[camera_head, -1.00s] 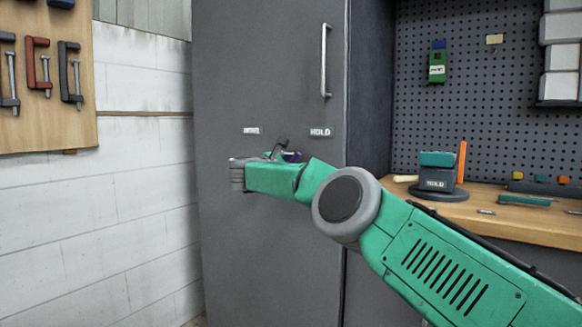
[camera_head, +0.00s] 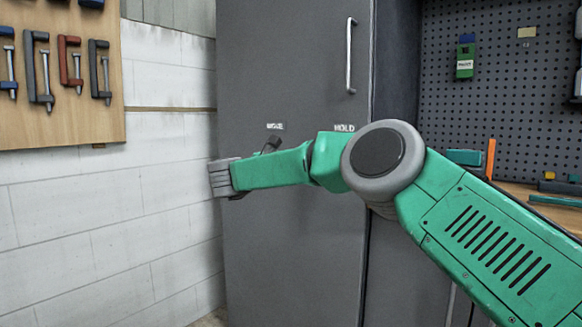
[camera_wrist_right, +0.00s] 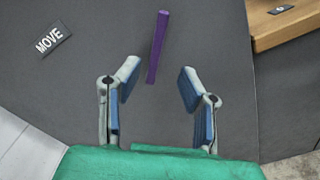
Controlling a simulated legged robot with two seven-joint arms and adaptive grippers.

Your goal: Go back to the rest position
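My right arm comes in from the right in the head view and crosses in front of the grey cabinet door (camera_head: 290,60). A dark part, probably a finger of my right gripper (camera_wrist_right: 158,85), shows above the forearm in the head view. In the right wrist view its two blue-padded fingers are apart, with nothing held. A purple bar (camera_wrist_right: 159,40) stands off the grey surface beyond the fingertips; its lower end appears between them without visible contact. The bar is hidden in the head view. My left gripper is not in view.
The door has a long vertical handle (camera_head: 349,55) and labels MOVE (camera_head: 275,126) and HOLD (camera_head: 344,128). A white block wall (camera_head: 110,220) and clamp board (camera_head: 70,120) stand at left. A wooden bench (camera_head: 520,192) and pegboard (camera_head: 500,100) are at right.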

